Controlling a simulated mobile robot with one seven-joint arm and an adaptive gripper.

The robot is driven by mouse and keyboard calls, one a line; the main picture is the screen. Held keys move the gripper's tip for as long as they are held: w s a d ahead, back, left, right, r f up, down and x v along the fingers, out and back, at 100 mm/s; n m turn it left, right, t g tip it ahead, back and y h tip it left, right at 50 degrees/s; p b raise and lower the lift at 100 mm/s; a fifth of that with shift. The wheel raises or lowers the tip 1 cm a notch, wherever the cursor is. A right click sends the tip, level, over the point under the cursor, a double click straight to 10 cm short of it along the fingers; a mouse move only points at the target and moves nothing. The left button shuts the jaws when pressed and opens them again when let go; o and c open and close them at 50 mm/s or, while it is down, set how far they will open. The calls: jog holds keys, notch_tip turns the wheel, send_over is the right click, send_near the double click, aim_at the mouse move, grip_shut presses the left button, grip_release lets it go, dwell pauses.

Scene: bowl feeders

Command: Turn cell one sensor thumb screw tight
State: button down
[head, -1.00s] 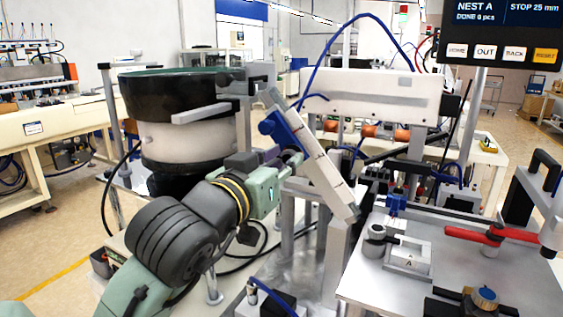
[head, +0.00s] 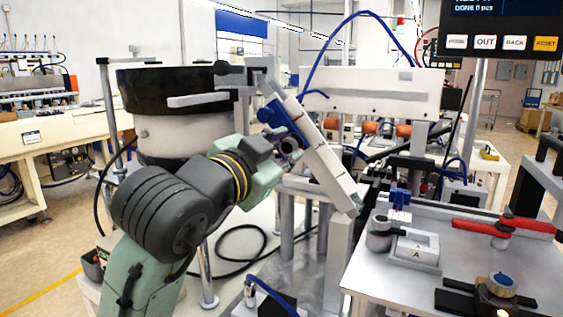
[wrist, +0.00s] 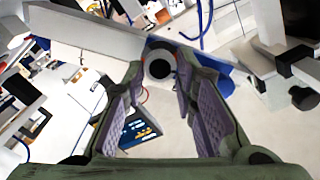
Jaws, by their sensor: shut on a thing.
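The sensor thumb screw, a dark round knob (wrist: 160,67) with a paler ring, shows end-on between my fingertips in the wrist view. My gripper (wrist: 161,80) has its two purple-padded fingers on either side of the knob and is shut on it. In the head view my gripper (head: 286,148) is at the blue sensor bracket (head: 272,115) on the sloping white track (head: 318,155). The blue bracket also shows behind the right finger in the wrist view (wrist: 222,80). How far the screw is turned cannot be told.
The black-rimmed bowl feeder (head: 165,95) stands left of the track, close to my arm. A screen (head: 505,30) hangs above.

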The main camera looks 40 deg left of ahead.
jog(key=m+b, duration=0.2)
jog(key=m, duration=0.1)
jog(key=shift+f+m, duration=0.2)
jog(key=shift+m, duration=0.1)
jog(key=m+b, duration=0.2)
jog(key=m, duration=0.2)
jog(key=shift+r+m, duration=0.15)
jog(key=shift+m, duration=0.25)
jog(key=c, duration=1.3)
grip_release()
jog(key=v, duration=1.2)
jog(key=shift+s+d, duration=0.1)
